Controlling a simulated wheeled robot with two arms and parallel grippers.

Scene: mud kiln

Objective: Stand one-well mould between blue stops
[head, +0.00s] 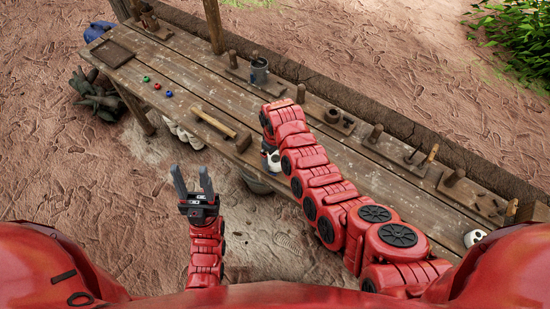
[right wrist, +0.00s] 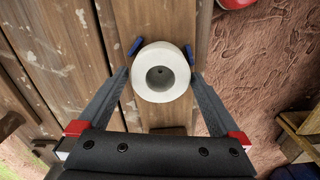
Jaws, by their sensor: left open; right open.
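The one-well mould (right wrist: 146,89) is a round white block on a bench plank, its single dark well facing the camera in the right wrist view. Two blue stops, one at left (right wrist: 136,46) and one at right (right wrist: 189,55), flank its far part; I cannot tell whether they touch it. My right gripper (right wrist: 160,78) is open, one finger on each side of the mould. In the head view a white shape (head: 273,161) by my right arm's end is partly hidden; I cannot tell whether it is the mould. My left gripper (head: 192,178) is open and empty, off the bench's near side.
Another white object with dark holes (head: 474,238) sits at right. A bucket (head: 257,182) stands below the bench.

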